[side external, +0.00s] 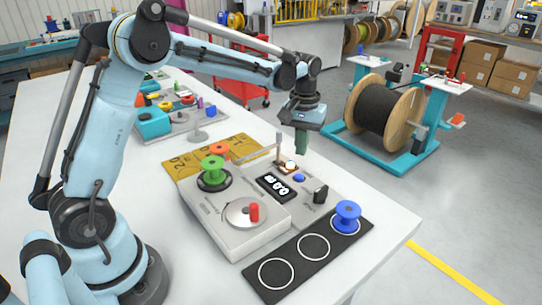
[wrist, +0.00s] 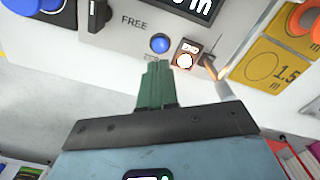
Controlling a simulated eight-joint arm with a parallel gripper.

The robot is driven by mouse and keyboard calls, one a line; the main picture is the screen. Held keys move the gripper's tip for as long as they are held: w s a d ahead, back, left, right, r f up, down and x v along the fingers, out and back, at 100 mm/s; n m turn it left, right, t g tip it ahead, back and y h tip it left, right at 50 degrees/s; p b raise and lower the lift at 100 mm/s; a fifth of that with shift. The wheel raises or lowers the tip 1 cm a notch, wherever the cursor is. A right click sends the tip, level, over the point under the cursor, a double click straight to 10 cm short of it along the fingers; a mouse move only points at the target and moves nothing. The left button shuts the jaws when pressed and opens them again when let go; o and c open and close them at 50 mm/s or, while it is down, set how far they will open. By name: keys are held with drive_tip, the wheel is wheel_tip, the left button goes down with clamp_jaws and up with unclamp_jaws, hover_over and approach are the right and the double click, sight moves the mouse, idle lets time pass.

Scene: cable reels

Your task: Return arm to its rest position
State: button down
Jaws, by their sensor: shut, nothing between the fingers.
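My gripper (side external: 301,144) is at the end of my light-blue arm, above the table near the right end of the grey winding machine (side external: 258,234). Its green fingers are together and empty; they also show in the wrist view (wrist: 155,84). In the wrist view the fingertips point toward the blue button (wrist: 160,43) and the small brown plate with a white round button (wrist: 185,60). They look apart from the panel, but the exact gap is hard to tell. The display (side external: 278,187) is lit.
A green spool (side external: 213,169) sits on the machine's left side. A blue spool (side external: 347,215) stands on the black mat (side external: 294,281), whose other two rings are empty. An orange spool (side external: 218,149) is on the yellow board (side external: 186,166). A large cable reel (side external: 382,108) stands beyond the table.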

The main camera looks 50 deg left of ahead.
drive_tip(key=s+d+r+m+t, duration=0.2)
drive_tip(key=s+r+m+t, duration=0.1)
drive_tip(key=s+r, duration=0.45)
drive_tip(key=s+d+f+m+t, duration=0.2)
drive_tip(key=s+t, duration=0.2)
drive_tip(key=s, duration=0.6)
drive_tip(key=shift+s+f+m, duration=0.15)
drive_tip(key=shift+f+m, duration=0.05)
drive_tip(key=shift+m, duration=0.2)
drive_tip(key=shift+d, duration=0.1)
